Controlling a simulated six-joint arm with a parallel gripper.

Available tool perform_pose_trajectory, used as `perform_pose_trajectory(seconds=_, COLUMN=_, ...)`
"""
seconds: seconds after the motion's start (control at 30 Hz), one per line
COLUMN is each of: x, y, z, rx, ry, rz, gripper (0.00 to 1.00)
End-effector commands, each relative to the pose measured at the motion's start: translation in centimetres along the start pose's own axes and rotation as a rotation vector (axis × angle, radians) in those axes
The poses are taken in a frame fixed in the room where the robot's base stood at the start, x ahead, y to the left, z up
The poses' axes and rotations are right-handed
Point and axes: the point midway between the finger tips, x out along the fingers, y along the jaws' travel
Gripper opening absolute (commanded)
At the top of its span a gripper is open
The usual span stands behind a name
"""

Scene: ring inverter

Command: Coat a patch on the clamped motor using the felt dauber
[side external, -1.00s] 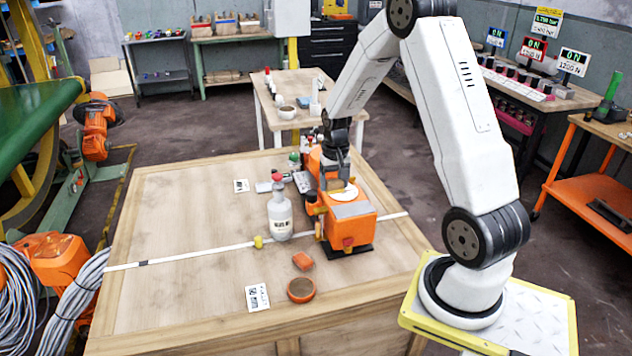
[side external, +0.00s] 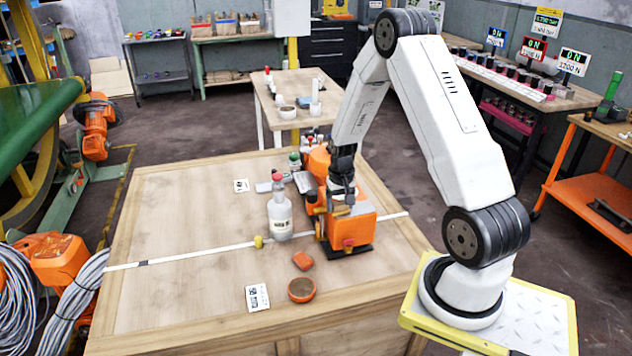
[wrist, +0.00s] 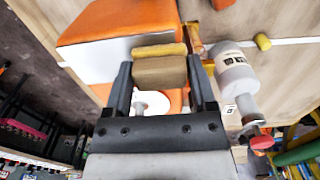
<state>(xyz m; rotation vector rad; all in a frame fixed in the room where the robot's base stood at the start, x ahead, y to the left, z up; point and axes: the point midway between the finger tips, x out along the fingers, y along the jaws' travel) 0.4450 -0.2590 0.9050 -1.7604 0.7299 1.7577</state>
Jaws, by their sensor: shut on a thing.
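The clamped motor (side external: 355,230) is an orange housing on a dark base at the right of the bench. In the wrist view its orange body (wrist: 135,18) and a pale flat face (wrist: 105,58) fill the upper left. My gripper (side external: 343,200) is over the motor's top, pointing down. In the wrist view my gripper (wrist: 160,78) is shut on the felt dauber (wrist: 160,72), a tan block with a yellowish strip along its far edge. I cannot tell whether the dauber touches the motor. A white round part (wrist: 152,102) shows below the dauber, partly hidden.
A white bottle with a red cap (side external: 280,215) stands close left of the motor. An orange block (side external: 302,261) and a round orange dish (side external: 301,290) lie in front. A white strip (side external: 190,256) with a yellow piece crosses the bench. The bench's left half is mostly clear.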

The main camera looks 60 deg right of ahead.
Motion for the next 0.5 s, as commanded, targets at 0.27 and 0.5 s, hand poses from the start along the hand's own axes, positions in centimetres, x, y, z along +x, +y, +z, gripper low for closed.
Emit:
perform_pose_trajectory(seconds=0.27, x=0.0, y=2.6, z=0.0, rx=0.002, ry=-0.001, rz=0.000, gripper=0.25)
perform_pose_trajectory(seconds=0.5, x=0.0, y=4.8, z=0.0, rx=0.002, ry=0.000, rz=0.000, gripper=0.25)
